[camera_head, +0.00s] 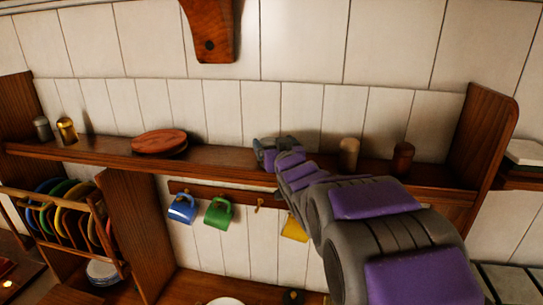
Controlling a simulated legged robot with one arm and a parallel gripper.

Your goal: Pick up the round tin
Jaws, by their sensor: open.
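My arm reaches in from the lower right, and my gripper (268,150) is at the upper wooden shelf (215,158), near its middle. The gripper is open, but its fingertips are small and partly hidden by my own arm. I cannot make out a round tin for certain. It may be hidden behind my gripper or arm. No object is visibly held.
A grey shaker (42,128) and a brass one (67,130) stand far left. A beige shaker (349,153) and a dark one (402,157) stand right. Mugs (219,213) hang below; a bracket (210,30) juts above.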

